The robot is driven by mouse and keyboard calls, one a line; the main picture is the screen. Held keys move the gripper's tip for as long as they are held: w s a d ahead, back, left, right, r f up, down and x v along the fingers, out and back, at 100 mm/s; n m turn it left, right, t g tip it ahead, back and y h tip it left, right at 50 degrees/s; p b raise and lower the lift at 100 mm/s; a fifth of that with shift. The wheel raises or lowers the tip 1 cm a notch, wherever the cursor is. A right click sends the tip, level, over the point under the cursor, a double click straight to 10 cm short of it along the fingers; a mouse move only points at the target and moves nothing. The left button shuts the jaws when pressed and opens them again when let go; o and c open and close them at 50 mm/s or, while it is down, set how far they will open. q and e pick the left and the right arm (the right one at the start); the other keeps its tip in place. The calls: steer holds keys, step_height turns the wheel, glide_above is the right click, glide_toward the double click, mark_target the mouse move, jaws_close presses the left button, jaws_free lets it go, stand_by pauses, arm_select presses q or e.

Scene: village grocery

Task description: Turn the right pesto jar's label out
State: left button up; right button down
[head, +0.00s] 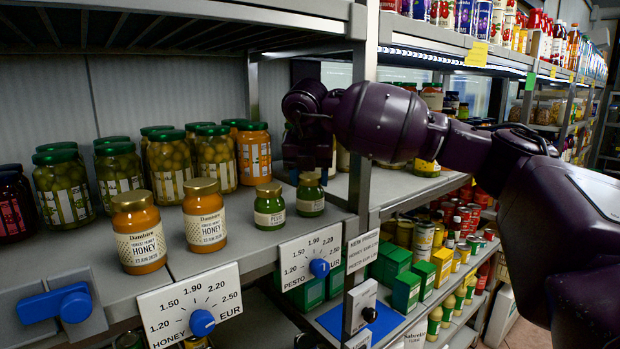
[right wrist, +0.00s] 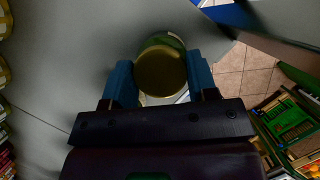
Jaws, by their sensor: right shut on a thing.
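The right pesto jar (head: 310,198) is a small green jar with a gold lid, upright near the front edge of the shelf. A pale label strip shows low on its front, too small to read. My right gripper (head: 308,168) comes down over it from above. In the right wrist view, the blue fingers of my right gripper (right wrist: 160,84) are shut on either side of the jar's gold lid (right wrist: 160,73). The left pesto jar (head: 269,207) stands beside it, its cream label facing out. My left gripper is not in view.
Two honey jars (head: 139,232) (head: 204,215) stand to the left on the grey shelf (head: 290,236). Several pickle jars stand behind. A pesto price dial (head: 310,256) hangs below the shelf edge. A metal post (head: 361,150) rises just right of the jar.

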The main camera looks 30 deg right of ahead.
steer(key=shift+w, duration=0.1)
steer(key=c, duration=0.7)
jaws_free()
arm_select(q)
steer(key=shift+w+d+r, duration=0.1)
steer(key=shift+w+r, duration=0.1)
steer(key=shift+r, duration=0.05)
arm_select(e)
steer(key=o, duration=0.4)
arm_select(q)
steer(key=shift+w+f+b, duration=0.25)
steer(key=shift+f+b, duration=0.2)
steer(key=shift+b, duration=0.3)
arm_select(e)
steer(key=shift+v, duration=5.45)
